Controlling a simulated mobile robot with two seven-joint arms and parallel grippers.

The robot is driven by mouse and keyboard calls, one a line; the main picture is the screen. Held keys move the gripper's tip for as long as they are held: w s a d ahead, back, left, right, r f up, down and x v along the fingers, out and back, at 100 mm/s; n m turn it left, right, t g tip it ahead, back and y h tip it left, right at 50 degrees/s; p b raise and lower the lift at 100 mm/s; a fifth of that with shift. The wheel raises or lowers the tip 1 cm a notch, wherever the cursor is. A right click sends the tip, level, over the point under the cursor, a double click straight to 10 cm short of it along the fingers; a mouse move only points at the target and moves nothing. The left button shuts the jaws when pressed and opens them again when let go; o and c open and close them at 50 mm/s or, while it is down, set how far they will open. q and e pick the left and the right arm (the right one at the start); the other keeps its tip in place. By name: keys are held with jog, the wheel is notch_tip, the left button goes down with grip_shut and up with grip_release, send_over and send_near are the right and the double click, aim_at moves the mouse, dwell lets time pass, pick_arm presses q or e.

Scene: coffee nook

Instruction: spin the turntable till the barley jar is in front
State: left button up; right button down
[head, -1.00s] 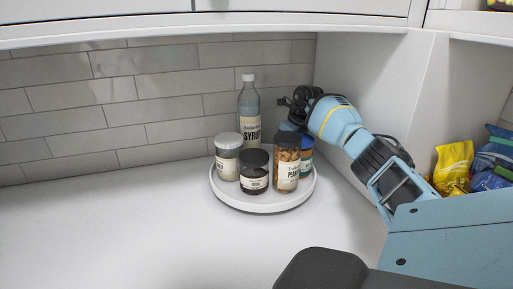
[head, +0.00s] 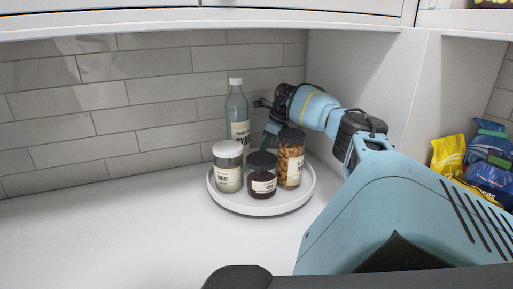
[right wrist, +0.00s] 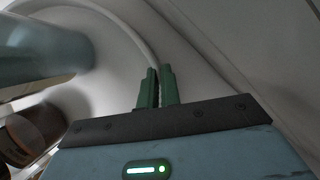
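The round white turntable (head: 262,206) stands on the counter near the back corner. A white-lidded jar of pale contents (head: 228,172) is at its front left; its small label appears to read barley. A dark jar (head: 262,178) is at the front, a jar of nuts (head: 291,160) at the right and a tall syrup bottle (head: 237,112) at the back. My right gripper (head: 270,130) reaches down behind the jars. In the right wrist view its green fingers (right wrist: 156,88) are close together at the turntable's pale rim; any grip on the rim is unclear. My left gripper is out of view.
The counter (head: 110,235) is clear at the left and front. A tiled wall (head: 100,110) is close behind the turntable, and a white side panel (head: 350,75) is at its right. Colourful packets (head: 480,165) lie at the far right.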

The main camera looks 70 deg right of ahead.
jog(key=shift+w, duration=0.25)
jog(key=shift+w+a, duration=0.1)
dwell(0.4)
jog(key=c, duration=1.6)
grip_release()
jog(key=shift+v, duration=3.85)
